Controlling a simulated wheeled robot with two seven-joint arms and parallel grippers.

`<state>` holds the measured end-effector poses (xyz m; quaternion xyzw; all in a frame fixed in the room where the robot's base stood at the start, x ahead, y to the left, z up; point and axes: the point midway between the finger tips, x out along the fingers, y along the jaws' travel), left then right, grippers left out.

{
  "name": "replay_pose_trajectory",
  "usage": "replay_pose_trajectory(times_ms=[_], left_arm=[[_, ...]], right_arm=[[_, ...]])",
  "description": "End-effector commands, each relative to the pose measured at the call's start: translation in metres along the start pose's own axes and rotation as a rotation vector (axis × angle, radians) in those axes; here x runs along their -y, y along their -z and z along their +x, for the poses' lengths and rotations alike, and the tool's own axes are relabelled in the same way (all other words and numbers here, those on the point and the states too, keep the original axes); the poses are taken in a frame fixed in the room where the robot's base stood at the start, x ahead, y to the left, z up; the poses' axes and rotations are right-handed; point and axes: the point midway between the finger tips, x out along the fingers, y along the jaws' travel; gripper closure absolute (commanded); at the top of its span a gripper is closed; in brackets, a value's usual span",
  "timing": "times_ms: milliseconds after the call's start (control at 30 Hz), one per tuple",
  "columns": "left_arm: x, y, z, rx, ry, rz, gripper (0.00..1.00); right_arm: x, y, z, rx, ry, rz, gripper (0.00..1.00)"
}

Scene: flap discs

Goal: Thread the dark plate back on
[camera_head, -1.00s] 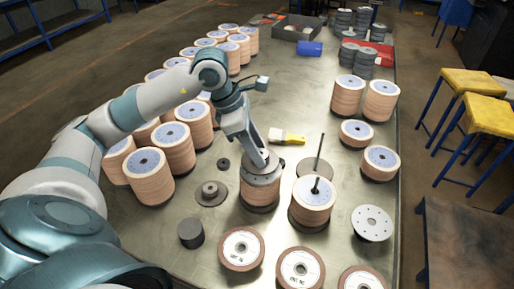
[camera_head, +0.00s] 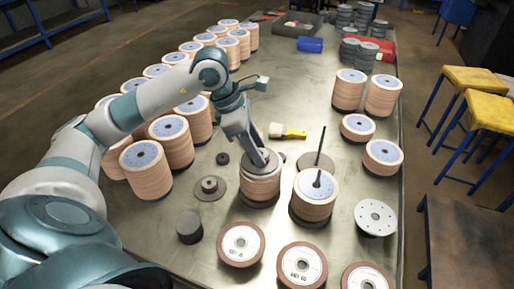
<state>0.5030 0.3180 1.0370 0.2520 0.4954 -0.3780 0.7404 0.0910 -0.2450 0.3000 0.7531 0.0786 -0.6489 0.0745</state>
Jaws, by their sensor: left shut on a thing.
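My left gripper (camera_head: 260,157) points down at the top of a stack of tan flap discs (camera_head: 260,187) in the middle of the table. It is shut on a dark grey plate (camera_head: 249,163), which lies flat over the stack. I cannot tell whether the plate touches the top disc. Any post through this stack is hidden by the gripper. A second stack (camera_head: 313,200) with a dark post (camera_head: 317,179) stands to its right. Behind that is a bare base plate (camera_head: 307,161) with an upright rod (camera_head: 322,142). My right gripper is not in view.
Left of the stack lie a flanged dark disc (camera_head: 209,188), a small dark ring (camera_head: 223,158) and a dark cylinder (camera_head: 189,227). A perforated disc (camera_head: 375,217) and labelled discs (camera_head: 241,243) are at front. More stacks (camera_head: 146,172) fill the left side.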

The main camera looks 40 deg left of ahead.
Motion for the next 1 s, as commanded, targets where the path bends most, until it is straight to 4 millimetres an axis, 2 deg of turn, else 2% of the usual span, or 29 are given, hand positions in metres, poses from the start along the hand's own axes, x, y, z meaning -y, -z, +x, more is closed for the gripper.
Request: replay_pose_trajectory(times_ms=[200, 233, 300, 333, 767, 867, 1000], left_arm=[[0.0, -0.001, -0.001, 0.002, -0.001, 0.0, 0.96], [0.0, -0.001, -0.001, 0.002, -0.001, 0.0, 0.58], [0.0, -0.001, -0.001, 0.001, -0.001, 0.0, 0.41], [0.0, 0.0, -0.001, 0.001, -0.001, 0.0, 0.38], [-0.001, 0.0, -0.004, 0.0, -0.001, 0.0, 0.38], [-0.001, 0.0, -0.011, 0.001, -0.002, 0.0, 0.38], [-0.001, 0.0, -0.028, 0.001, -0.005, 0.001, 0.38]], right_arm=[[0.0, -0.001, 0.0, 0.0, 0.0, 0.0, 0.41], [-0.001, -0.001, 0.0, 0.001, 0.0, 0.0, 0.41], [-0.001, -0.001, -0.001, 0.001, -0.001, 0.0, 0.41], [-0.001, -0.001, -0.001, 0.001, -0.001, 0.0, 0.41], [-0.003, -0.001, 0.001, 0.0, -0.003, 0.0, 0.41], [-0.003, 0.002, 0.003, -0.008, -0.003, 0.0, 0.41], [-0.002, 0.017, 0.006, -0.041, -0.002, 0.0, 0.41]])
